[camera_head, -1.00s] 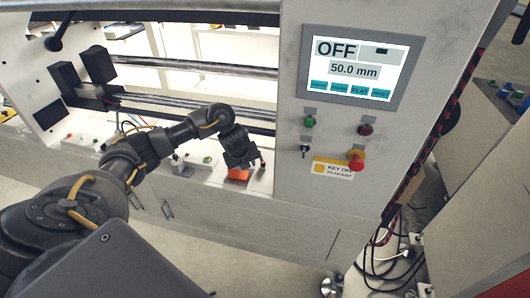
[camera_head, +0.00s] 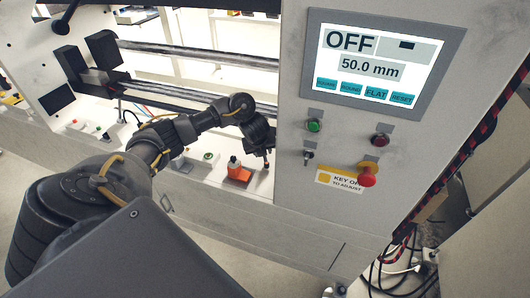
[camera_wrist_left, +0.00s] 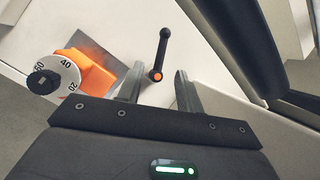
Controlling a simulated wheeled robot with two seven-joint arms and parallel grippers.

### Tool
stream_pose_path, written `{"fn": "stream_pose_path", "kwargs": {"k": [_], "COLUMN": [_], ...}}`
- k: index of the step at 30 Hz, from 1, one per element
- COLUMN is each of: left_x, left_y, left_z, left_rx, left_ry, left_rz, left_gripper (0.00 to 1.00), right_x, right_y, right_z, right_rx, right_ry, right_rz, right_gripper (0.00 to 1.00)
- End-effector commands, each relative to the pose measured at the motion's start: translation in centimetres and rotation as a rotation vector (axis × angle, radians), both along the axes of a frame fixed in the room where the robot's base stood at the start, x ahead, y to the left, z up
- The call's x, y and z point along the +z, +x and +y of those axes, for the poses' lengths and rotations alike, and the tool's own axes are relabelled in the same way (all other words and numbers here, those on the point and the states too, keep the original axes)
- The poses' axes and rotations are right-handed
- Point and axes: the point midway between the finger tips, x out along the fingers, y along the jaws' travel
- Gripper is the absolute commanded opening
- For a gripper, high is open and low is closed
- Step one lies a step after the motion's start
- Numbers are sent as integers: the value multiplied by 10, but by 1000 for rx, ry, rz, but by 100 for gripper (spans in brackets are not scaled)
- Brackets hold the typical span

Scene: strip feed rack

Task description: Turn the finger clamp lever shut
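The finger clamp lever (camera_wrist_left: 162,52) is a black handle with a ball end and an orange spot at its pivot. It stands on the pale ledge and shows in the left wrist view between and beyond my fingertips. In the head view only a small dark part of the lever (camera_head: 265,164) shows below my left gripper (camera_head: 262,146). My left gripper is open in the wrist view (camera_wrist_left: 157,85), with a gap between its fingers and nothing clearly held. I cannot tell whether a finger touches the lever. My right gripper is not in view.
An orange block (camera_head: 238,172) with a numbered dial (camera_wrist_left: 52,77) sits left of the lever. The control panel wall, with its screen (camera_head: 374,65) and red knob (camera_head: 367,176), rises close on the right. Rails (camera_head: 190,91) run behind the ledge.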

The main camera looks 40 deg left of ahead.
Motion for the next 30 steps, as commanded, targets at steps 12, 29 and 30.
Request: {"fn": "stream_pose_path", "kwargs": {"k": [12,29,30], "left_x": [-48,-50,-50], "left_y": [22,23,23], "left_z": [7,8,8], "left_rx": [-2,-3,-3], "left_ry": [-1,0,0], "left_rz": [0,-1,-1], "left_gripper": [36,5,0], "right_x": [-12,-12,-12], "right_y": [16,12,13], "right_z": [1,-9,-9], "right_rx": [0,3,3], "right_ry": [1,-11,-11], "right_rz": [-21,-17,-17], "right_gripper": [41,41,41]}}
